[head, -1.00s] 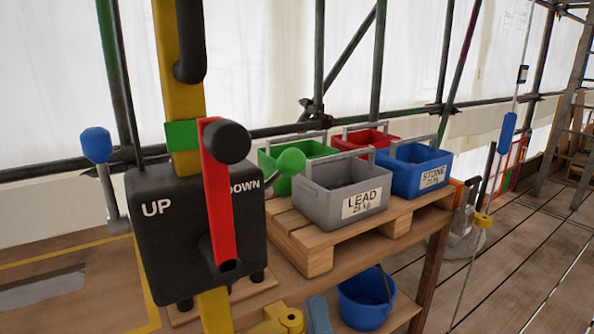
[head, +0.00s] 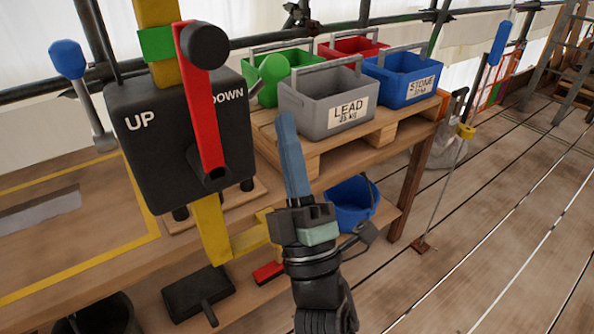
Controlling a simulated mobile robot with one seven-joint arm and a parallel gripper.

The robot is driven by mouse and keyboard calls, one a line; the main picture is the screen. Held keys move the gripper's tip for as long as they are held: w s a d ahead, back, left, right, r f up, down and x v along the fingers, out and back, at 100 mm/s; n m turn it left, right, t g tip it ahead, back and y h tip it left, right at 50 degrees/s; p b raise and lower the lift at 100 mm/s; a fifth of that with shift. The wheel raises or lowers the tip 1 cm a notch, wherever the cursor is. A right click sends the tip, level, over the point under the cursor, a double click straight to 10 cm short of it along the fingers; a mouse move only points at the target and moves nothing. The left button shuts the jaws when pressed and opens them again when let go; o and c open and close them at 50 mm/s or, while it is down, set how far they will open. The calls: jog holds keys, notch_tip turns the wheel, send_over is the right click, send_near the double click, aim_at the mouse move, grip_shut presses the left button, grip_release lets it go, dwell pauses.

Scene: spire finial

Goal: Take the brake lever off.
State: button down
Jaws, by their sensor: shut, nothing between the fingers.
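A black control box (head: 150,150) marked UP and DOWN stands on the wooden bench. On its front is a red lever (head: 203,110) with a black ball knob (head: 204,45), nearly upright and leaning a little left at the top; it seems to be the brake lever. Its top crosses beside a green band (head: 157,44) on the yellow post (head: 156,12). A blue-knobbed lever (head: 67,60) and a green-knobbed lever (head: 274,68) stand at the box's sides. My gripper (head: 286,122) points up, right of the box, its blue-grey fingers together and empty, apart from the red lever.
Grey LEAD (head: 327,100), blue STONE (head: 406,80), green (head: 255,99) and red (head: 352,47) crates stand on a pallet (head: 318,150) behind my gripper. A blue bucket (head: 350,205) and a black tool (head: 198,292) sit lower. The plank floor at right is mostly clear.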

aim_at(276, 82)
jog(key=shift+x, duration=1.9)
jog(key=shift+r+p, duration=0.1)
jog(key=shift+p, duration=0.4)
